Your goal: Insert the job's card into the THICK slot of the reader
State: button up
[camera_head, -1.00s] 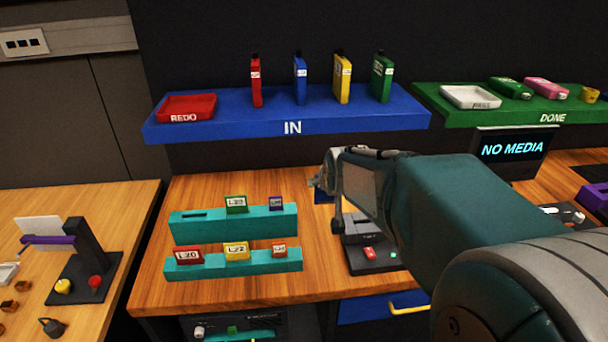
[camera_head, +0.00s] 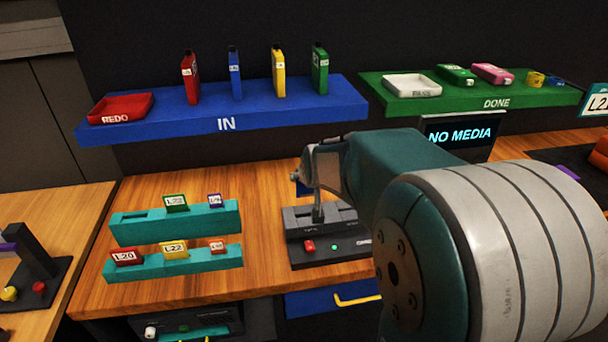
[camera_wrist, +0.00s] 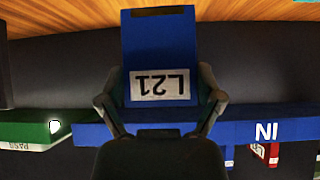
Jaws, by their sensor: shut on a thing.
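My gripper (camera_head: 309,192) is shut on a blue card (camera_wrist: 161,48), whose white label reads L21 upside down in the wrist view. The card sits between both fingers (camera_wrist: 163,100) and sticks out past them. In the head view only a small blue patch of it (camera_head: 303,187) shows; the hand hides the rest. The dark grey reader (camera_head: 343,253) stands on the wooden counter, with a red button and a green light on its front. My gripper is over the reader's left part in the picture. The hand partly covers its top, and I cannot tell which slot is thick.
A screen (camera_head: 459,137) reads NO MEDIA behind my arm. Teal racks (camera_head: 140,228) with small labelled cards stand left of the reader. The blue IN shelf (camera_head: 345,97) holds several upright cards and a red REDO tray (camera_head: 121,107). The green DONE shelf (camera_head: 540,97) is at right.

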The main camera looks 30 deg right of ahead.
aim_at(308, 193)
jog(key=shift+d+f, duration=0.45)
jog(key=shift+f, duration=0.4)
jog(key=shift+a+f, duration=0.45)
jog(key=shift+f, duration=0.2)
jog(key=shift+a+f, duration=0.45)
jog(key=shift+f, duration=0.15)
jog(key=shift+d+f, duration=0.15)
jog(key=shift+f, duration=0.25)
jog(key=shift+d, duration=0.45)
jog(key=shift+a, duration=0.4)
jog(key=shift+s, duration=0.1)
jog(key=shift+d, duration=0.35)
jog(key=shift+a, duration=0.25)
jog(key=shift+f, duration=2.75)
